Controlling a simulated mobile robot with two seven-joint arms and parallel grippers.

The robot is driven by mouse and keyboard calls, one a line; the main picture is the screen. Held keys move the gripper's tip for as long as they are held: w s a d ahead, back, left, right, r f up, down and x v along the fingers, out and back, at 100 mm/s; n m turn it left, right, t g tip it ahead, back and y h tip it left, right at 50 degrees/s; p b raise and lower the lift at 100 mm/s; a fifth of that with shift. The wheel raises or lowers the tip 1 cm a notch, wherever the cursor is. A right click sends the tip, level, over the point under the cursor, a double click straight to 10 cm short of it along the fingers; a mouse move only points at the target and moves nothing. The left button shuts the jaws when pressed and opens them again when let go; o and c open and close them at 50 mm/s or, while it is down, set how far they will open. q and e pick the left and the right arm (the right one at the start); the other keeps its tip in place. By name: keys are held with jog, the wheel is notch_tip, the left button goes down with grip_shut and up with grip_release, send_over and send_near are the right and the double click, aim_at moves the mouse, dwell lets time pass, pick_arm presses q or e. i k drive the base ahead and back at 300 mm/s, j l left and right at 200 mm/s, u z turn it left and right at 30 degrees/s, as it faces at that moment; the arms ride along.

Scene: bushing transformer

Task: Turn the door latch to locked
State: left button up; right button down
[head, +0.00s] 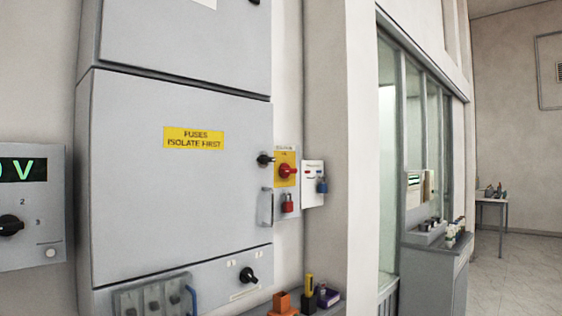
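A grey cabinet door (150,205) with a yellow label reading "FUSES ISOLATE FIRST" (194,138) is closed in the head view. A small black knob (264,160) sits at its right edge, at about label height or a little lower. A pale metal handle (266,207) is below it. The knob looks like the door latch, but its locked or unlocked position is too small to tell. Neither of my grippers shows in the head view.
A red rotary switch (287,171) on a yellow plate, a red padlock (288,203) and a blue padlock (322,185) are right of the door. Another black knob (249,276) is below. Orange and dark holders (283,301) stand at the bottom. Open floor (520,270) lies far right.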

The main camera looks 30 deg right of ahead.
aim_at(265, 159)
jog(key=i+l, duration=0.1)
jog(key=l, duration=0.5)
jog(key=i+l, duration=0.15)
jog(key=l, duration=0.4)
jog(key=i+l, duration=0.1)
jog(key=l, duration=0.5)
jog(key=i+l+u, duration=0.1)
jog(key=l, duration=0.5)
jog(key=i+l, duration=0.1)
jog(key=l, duration=0.5)
